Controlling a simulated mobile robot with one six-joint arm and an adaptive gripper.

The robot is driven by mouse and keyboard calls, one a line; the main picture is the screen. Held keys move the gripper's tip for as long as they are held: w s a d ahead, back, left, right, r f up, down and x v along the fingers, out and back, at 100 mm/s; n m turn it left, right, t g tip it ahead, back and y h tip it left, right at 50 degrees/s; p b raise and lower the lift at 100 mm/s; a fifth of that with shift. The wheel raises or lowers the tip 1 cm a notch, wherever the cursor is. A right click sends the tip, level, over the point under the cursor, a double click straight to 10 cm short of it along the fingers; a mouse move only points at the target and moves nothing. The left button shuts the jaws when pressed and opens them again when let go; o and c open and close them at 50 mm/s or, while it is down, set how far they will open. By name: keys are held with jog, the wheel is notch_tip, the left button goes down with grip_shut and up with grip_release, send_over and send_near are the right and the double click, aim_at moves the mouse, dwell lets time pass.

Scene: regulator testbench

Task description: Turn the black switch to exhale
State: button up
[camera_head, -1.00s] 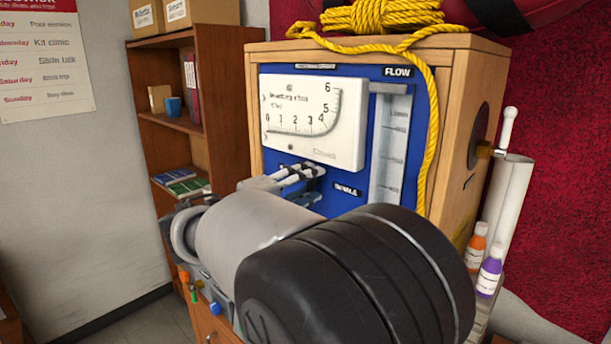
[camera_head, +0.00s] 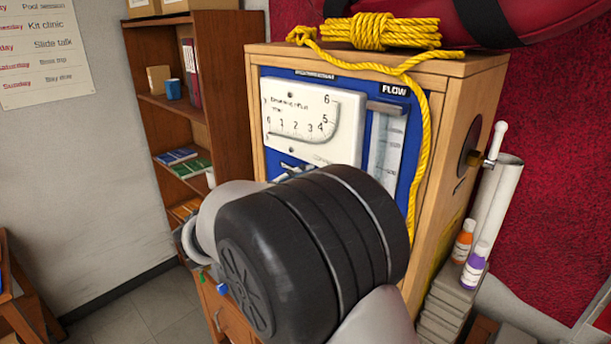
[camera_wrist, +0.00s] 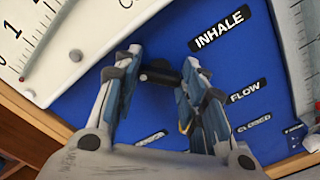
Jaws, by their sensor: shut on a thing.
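The black switch (camera_wrist: 159,77) is a short dark bar on the blue panel (camera_wrist: 175,103) in the wrist view. My gripper (camera_wrist: 160,69) is shut on it, with one finger on each side. A label reading INHALE (camera_wrist: 218,30) is just above and to the right of the switch. Another label (camera_wrist: 151,137) lies below, between my fingers; its text is too small to read. In the head view my arm hides the switch and the lower part of the blue panel (camera_head: 376,138).
The white gauge (camera_head: 312,120) is right above my arm. Yellow rope (camera_head: 423,150) hangs down the front of the wooden box (camera_head: 452,150). Two bottles, orange-labelled (camera_head: 463,242) and purple-labelled (camera_head: 474,266), stand at the lower right.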

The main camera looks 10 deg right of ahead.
jog(key=shift+n+p, duration=0.4)
jog(key=shift+n, duration=0.2)
jog(key=o, duration=0.8)
jog(key=v, duration=1.2)
